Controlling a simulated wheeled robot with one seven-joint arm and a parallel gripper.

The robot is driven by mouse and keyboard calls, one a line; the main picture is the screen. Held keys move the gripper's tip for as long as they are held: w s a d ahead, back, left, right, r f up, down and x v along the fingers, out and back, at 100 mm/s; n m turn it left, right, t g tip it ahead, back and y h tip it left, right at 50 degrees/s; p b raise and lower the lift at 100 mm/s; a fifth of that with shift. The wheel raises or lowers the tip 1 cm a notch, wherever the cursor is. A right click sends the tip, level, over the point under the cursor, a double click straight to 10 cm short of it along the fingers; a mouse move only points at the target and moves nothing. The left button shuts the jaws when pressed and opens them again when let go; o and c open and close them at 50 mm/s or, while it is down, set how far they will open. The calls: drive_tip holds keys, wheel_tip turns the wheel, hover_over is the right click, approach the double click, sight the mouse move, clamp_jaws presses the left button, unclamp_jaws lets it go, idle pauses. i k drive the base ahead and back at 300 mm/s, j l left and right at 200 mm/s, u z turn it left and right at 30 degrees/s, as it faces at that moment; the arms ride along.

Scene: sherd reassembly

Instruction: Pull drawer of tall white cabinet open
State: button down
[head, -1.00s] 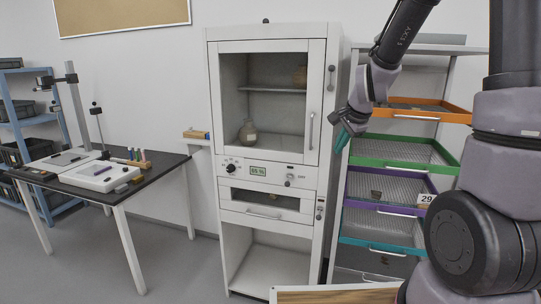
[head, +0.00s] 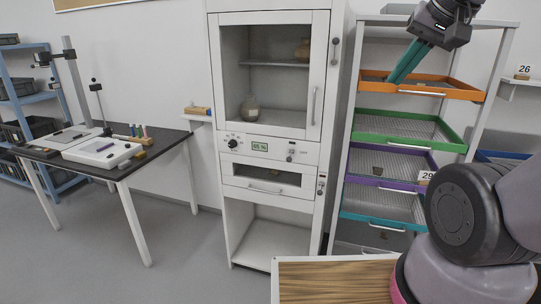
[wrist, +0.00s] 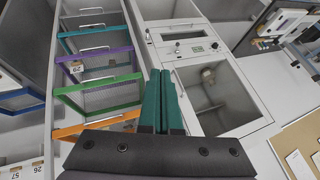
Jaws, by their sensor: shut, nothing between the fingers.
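The tall white cabinet (head: 229,168) stands in the middle of the head view, with a glazed upper door, a control panel and an open lower bay. Its drawer (head: 268,189) sits below the panel, with a dark window and a bar handle; it looks closed. The cabinet also shows turned in the wrist view (wrist: 240,128). My gripper (head: 396,79) has teal fingers, shut and empty. It is up at the right, in front of the orange tray of the rack, apart from the drawer. In the wrist view the fingers (wrist: 163,78) point toward the cabinet and rack.
A rack of coloured trays (head: 403,128) stands right of the cabinet. A wood-topped table (head: 335,284) is in front at the bottom. A black table (head: 165,146) with instruments is at the left. The floor (head: 190,255) before the cabinet's left side is clear.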

sight(230, 163)
drive_tip(key=i+j, duration=0.95)
drive_tip(key=j, duration=0.2)
